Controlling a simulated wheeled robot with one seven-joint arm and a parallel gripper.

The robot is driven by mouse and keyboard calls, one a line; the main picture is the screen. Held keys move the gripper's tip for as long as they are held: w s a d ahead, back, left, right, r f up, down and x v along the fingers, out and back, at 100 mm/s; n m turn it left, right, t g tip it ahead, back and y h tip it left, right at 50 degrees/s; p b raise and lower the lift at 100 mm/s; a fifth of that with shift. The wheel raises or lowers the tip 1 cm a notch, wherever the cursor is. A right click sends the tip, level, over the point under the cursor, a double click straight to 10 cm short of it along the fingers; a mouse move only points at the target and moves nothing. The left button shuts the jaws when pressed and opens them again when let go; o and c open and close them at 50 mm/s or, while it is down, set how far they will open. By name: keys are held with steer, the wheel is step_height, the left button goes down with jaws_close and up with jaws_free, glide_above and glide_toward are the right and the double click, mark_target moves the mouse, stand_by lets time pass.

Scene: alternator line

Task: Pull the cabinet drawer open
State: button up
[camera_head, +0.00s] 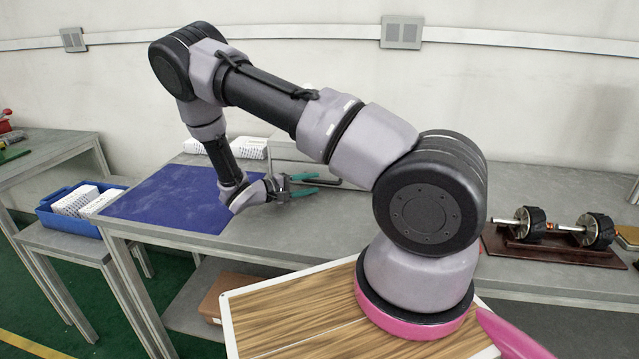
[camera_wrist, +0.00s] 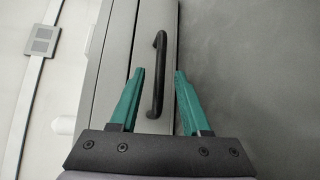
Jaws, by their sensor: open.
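The grey cabinet (camera_wrist: 107,70) stands on the table at the back, partly hidden behind my arm; its front also shows in the head view (camera_head: 289,150). A black bar handle (camera_wrist: 157,75) is fixed to the drawer front (camera_wrist: 148,25) and shows clearly in the wrist view. My gripper (camera_head: 312,184) has green fingers, which are apart. In the wrist view the fingertips (camera_wrist: 160,73) lie on either side of the handle, with gaps on both sides. I cannot tell how deep the handle sits between them. The drawer appears closed.
A blue mat (camera_head: 165,200) lies on the grey table left of my gripper. White boxes (camera_head: 249,147) stand behind it. A blue bin (camera_head: 72,212) with white boxes is at the left. Rotor parts on a brown stand (camera_head: 560,249) are at the right.

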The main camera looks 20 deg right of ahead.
mark_target(320, 182)
steer(key=shift+x, duration=1.75)
jaws_close()
